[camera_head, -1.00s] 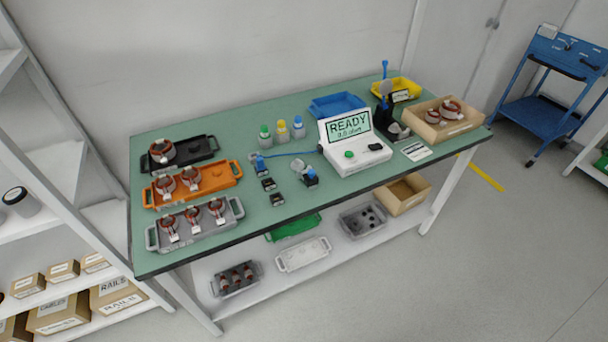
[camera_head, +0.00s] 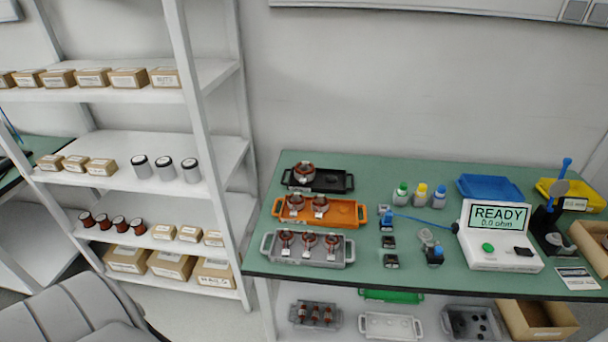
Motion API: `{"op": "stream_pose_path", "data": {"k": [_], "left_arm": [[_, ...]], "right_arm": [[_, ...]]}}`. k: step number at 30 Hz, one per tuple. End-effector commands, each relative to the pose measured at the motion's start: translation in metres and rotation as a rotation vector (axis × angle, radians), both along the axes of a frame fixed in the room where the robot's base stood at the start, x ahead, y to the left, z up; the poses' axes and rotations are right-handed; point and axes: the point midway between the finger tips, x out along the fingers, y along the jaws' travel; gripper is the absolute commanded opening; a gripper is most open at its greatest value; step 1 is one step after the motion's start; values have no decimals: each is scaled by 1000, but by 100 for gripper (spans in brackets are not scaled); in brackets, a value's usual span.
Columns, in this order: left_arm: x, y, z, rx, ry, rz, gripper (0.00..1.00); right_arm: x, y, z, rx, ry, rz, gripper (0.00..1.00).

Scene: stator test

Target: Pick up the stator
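Copper-wound stators stand in three trays at the left of the green bench. One large stator (camera_head: 304,172) is in the black tray (camera_head: 335,181). Two stators, one at the left (camera_head: 295,203) and one nearer the middle (camera_head: 320,205), are in the orange tray (camera_head: 345,210). Three smaller stators, left (camera_head: 286,238), middle (camera_head: 309,241) and right (camera_head: 331,241), are in the grey tray (camera_head: 270,248). Neither of my grippers is in view.
A white tester (camera_head: 490,250) reading READY stands on the bench (camera_head: 400,280). Bottles (camera_head: 420,194), small black parts, a blue bin (camera_head: 490,187) and a yellow bin are around it. A white shelf (camera_head: 130,198) with boxes is at left. A grey padded object (camera_head: 75,315) fills the lower left.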

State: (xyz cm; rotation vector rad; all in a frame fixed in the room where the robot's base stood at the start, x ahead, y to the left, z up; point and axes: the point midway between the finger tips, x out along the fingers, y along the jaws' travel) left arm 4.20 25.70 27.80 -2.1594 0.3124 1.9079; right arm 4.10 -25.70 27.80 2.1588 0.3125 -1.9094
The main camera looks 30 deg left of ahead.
Motion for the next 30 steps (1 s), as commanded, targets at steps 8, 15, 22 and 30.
{"op": "stream_pose_path", "data": {"k": [8, 15, 22, 30], "left_arm": [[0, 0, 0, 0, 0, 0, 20], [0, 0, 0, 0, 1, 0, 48], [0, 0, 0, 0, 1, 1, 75], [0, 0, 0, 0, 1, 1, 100]], "right_arm": [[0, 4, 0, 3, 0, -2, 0], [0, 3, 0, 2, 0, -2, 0], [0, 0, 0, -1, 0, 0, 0], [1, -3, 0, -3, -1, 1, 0]]}}
